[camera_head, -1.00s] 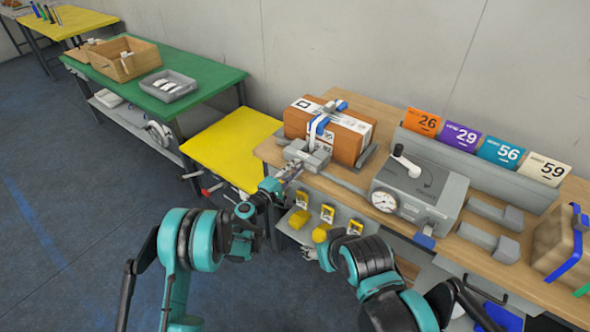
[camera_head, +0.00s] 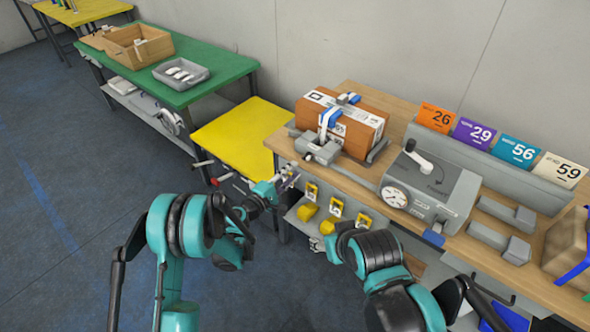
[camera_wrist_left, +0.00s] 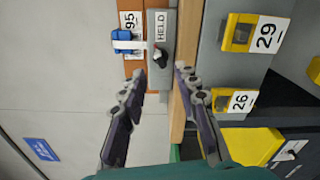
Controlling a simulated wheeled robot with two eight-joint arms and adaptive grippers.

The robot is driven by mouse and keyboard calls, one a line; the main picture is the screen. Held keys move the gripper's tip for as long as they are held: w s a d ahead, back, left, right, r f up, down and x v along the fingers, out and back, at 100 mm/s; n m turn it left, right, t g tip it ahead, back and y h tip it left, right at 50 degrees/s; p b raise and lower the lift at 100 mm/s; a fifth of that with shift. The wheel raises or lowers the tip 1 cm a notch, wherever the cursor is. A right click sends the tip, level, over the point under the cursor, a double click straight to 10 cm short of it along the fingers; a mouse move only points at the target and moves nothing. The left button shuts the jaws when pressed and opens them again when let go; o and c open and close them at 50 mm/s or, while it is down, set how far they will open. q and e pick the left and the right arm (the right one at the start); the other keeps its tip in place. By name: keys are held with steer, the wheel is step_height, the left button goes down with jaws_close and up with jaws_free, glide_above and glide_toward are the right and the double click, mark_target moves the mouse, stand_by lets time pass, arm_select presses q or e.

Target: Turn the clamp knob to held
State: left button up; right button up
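My left gripper (camera_head: 289,179) is in front of the bench edge, below and left of the clamp. In the left wrist view its dark fingers (camera_wrist_left: 160,76) are apart and empty, with the knob beyond the tips and no visible contact.
A grey machine with a dial (camera_head: 430,192) and crank stands right of the parcel. Numbered cards (camera_head: 473,132) line the back. Yellow-tagged holders (camera_head: 336,207) hang below the bench front. A yellow table (camera_head: 240,135) and a green table (camera_head: 215,82) stand left.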

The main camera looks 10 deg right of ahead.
arm_select(q)
steer(key=shift+v, duration=0.9)
steer(key=shift+r, duration=0.1)
step_height(320, 180, up, 10)
stand_by(0.3)
